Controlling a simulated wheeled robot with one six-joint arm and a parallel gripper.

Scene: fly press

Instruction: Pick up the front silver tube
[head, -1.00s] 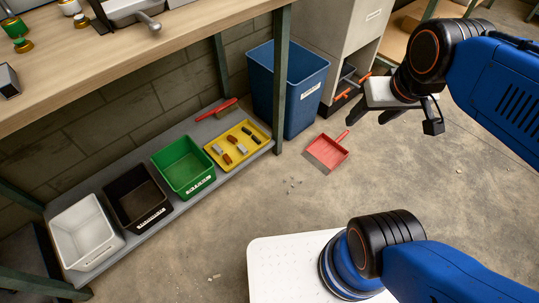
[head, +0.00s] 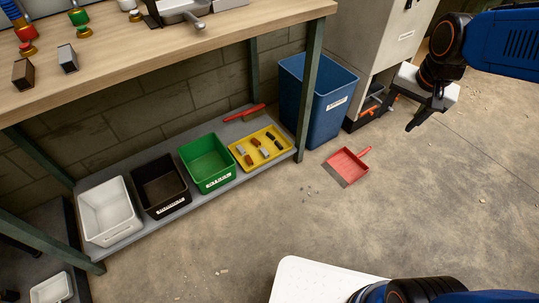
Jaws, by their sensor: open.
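A short silver square tube (head: 67,58) lies on the wooden workbench (head: 200,47) at the upper left, with its open end towards me. A brown square tube (head: 23,74) lies to its left, closer to the bench's front edge. My gripper (head: 428,116) is at the upper right, over the open floor and far from the bench. Its jaws are open and empty, with one finger partly hidden. Small silver, brown and dark pieces lie in a yellow tray (head: 237,161) on the low shelf; they are too small to tell in detail.
White (head: 112,231), black (head: 167,202) and green (head: 212,178) bins stand on the shelf below the bench. A blue waste bin (head: 325,118) stands beside a bench leg (head: 309,90). A red dustpan (head: 347,166) lies on open floor. A press part (head: 188,12) occupies the bench's back.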

